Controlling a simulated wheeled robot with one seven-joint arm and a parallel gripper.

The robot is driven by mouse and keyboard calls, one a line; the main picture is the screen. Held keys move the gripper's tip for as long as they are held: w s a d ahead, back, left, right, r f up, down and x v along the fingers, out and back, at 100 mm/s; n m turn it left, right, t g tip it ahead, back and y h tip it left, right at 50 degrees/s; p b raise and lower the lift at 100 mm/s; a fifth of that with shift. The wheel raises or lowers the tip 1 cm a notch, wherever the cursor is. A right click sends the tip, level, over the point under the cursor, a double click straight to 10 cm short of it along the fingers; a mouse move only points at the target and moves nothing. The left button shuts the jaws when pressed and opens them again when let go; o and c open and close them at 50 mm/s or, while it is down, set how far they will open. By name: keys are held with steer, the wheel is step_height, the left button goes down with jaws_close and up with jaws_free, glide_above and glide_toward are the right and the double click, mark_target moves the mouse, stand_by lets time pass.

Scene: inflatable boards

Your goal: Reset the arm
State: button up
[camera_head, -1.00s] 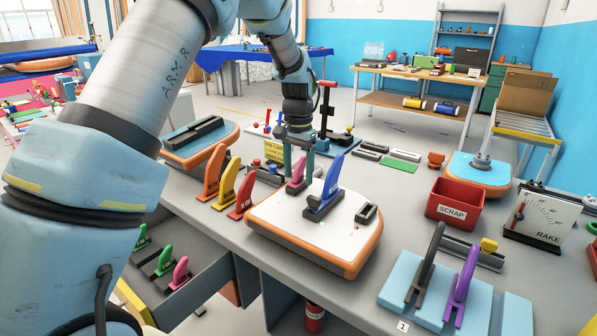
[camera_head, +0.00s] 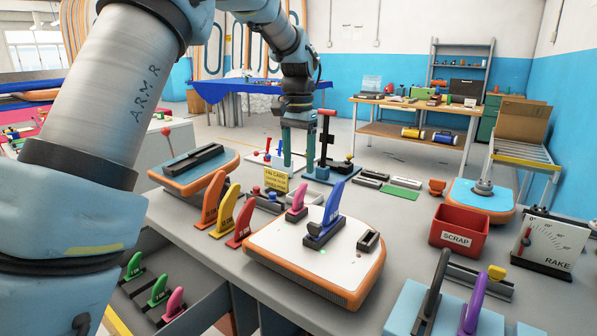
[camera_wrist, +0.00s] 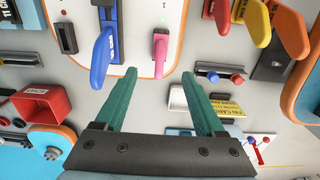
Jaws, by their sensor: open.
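My gripper (camera_head: 298,160) is open and empty, raised above the bench behind the white-topped inflatable board. Its two green fingers show in the wrist view (camera_wrist: 157,92), apart with nothing between them. The white board with an orange rim (camera_head: 270,248) carries a blue fin (camera_head: 329,212) and a pink fin (camera_head: 300,197), both upright in dark bases, plus an empty dark slot block (camera_head: 368,240). In the wrist view the pink fin (camera_wrist: 160,50) and blue fin (camera_wrist: 104,55) lie beyond the fingertips, clear of them.
Orange, yellow and red fins (camera_head: 226,213) stand left of the board. A red SCRAP bin (camera_head: 458,238) and RAKE gauge (camera_head: 553,243) are right. Green and pink fins (camera_head: 157,289) sit in an open drawer. A light blue block with grey and purple fins (camera_head: 470,300) is at front.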

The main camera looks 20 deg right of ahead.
stand_by(0.4)
steer(key=a+f+n, duration=0.2)
steer(key=a+n, duration=0.1)
steer(key=a, duration=0.8)
steer(key=a+f+n, duration=0.2)
steer(key=a+n, duration=0.1)
steer(key=a, duration=0.8)
steer(key=s+a+f+n, duration=0.2)
steer(key=s+a, duration=0.3)
steer(key=a, duration=0.2)
steer(key=s+a+f+n+t, duration=0.1)
steer(key=s+a+f+n, duration=0.2)
steer(key=s+a, duration=0.3)
steer(key=shift+s+a+f+t, duration=0.2)
steer(key=shift+a+t, duration=0.1)
steer(key=shift+a, duration=0.85)
